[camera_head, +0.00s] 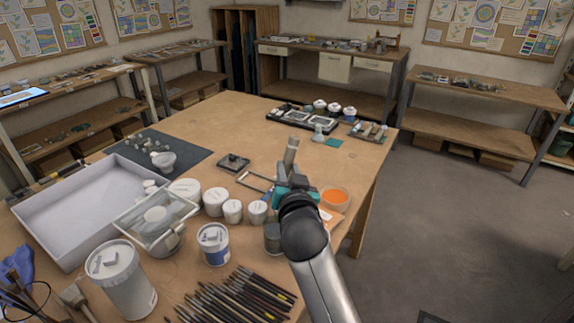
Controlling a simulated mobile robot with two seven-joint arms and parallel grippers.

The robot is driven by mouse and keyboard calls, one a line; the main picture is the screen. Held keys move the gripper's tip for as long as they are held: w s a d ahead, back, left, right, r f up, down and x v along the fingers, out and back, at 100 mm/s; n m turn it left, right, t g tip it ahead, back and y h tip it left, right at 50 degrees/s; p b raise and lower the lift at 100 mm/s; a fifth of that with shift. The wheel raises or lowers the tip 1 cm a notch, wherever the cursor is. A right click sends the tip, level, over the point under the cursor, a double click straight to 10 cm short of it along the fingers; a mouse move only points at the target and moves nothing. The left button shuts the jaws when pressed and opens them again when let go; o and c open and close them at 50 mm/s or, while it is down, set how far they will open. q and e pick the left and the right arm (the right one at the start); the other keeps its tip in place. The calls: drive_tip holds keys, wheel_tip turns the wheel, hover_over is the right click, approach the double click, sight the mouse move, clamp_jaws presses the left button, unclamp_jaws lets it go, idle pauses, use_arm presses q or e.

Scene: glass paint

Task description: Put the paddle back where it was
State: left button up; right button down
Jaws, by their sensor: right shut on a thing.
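My right gripper (292,178) is over the right part of the wooden table, just left of a bowl of orange paint (334,196). It is shut on a pale, stick-like thing (291,151), which I take to be the paddle. That thing stands up nearly upright beyond the jaws; its lower end is hidden by the gripper and my arm. My left gripper is not in view.
White lidded jars (215,200) stand left of the gripper. A white tray (60,200), a dark mat (120,147), a blue-labelled tub (214,245) and several brushes (235,297) crowd the left and front. A black tray (295,117) is at the back.

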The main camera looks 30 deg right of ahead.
wheel_tip(320, 180, up, 10)
drive_tip(key=p, duration=0.7)
